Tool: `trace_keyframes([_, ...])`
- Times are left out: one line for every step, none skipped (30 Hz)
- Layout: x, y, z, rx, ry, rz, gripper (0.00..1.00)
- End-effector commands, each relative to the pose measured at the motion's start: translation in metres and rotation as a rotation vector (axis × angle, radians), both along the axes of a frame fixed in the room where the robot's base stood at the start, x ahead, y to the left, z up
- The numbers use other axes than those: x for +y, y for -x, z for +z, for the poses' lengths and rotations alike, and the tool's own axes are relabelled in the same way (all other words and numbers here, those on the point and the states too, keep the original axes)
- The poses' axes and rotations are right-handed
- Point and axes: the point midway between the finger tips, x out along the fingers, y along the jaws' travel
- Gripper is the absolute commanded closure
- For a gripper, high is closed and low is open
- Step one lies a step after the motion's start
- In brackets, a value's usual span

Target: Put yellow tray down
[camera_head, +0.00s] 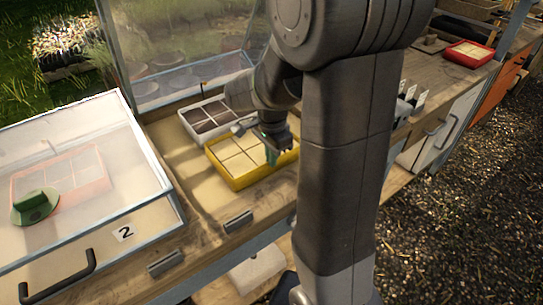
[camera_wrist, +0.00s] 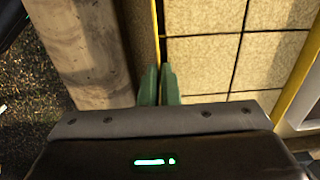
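The yellow tray (camera_head: 237,182) is a shallow box with a pale divided inside, level inside the open glass-lidded frame, on or very close to its pale floor. I cannot tell whether it touches. My gripper (camera_head: 272,156) is at the tray, with its green fingers pointing down and partly hidden by my arm. In the wrist view the fingers (camera_wrist: 159,88) are close together, with the tray's thin yellow rim (camera_wrist: 157,28) running between them. They appear shut on that rim.
A light grey tray (camera_head: 184,119) with dark cells stands just behind the yellow one. A wooden beam (camera_wrist: 85,50) borders the bench. A red tray (camera_head: 468,54) stands far right.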

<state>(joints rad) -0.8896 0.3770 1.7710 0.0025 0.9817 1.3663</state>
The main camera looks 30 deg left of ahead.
Motion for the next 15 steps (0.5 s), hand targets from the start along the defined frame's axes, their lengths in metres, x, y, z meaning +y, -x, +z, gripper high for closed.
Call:
trace_keyframes([-0.0002,0.0001,-0.0020,0.000,0.001,0.000,0.96])
trace_keyframes([-0.0002,0.0001,-0.0013,0.000,0.000,0.000,0.90])
trace_keyframes([-0.0002,0.0001,-0.0011,0.000,0.001,0.000,0.82])
trace_keyframes([-0.0002,0.0001,-0.0011,0.000,0.000,0.000,0.76])
trace_keyframes([-0.0002,0.0001,-0.0011,0.000,0.000,0.000,0.76])
trace_keyframes([-0.0002,0.0001,-0.0011,0.000,0.000,0.000,0.76])
trace_keyframes([-0.0001,0.0000,-0.0010,0.000,0.000,0.000,0.76])
trace_keyframes([-0.0002,0.0001,-0.0010,0.000,0.000,0.000,0.76])
trace_keyframes([-0.0001,0.0000,-0.0010,0.000,0.000,0.000,0.76])
trace_keyframes([-0.0001,0.0000,-0.0010,0.000,0.000,0.000,0.76])
trace_keyframes([-0.0001,0.0000,-0.0010,0.000,0.000,0.000,0.76])
trace_keyframes([-0.0001,0.0000,-0.0005,0.000,0.000,0.000,0.76])
trace_keyframes([-0.0001,0.0000,0.0004,0.000,0.000,0.000,0.76])
trace_keyframes([0.0000,0.0000,0.0020,0.000,0.000,0.000,0.76])
trace_keyframes([0.0001,-0.0001,0.0047,0.000,-0.001,0.000,0.76])
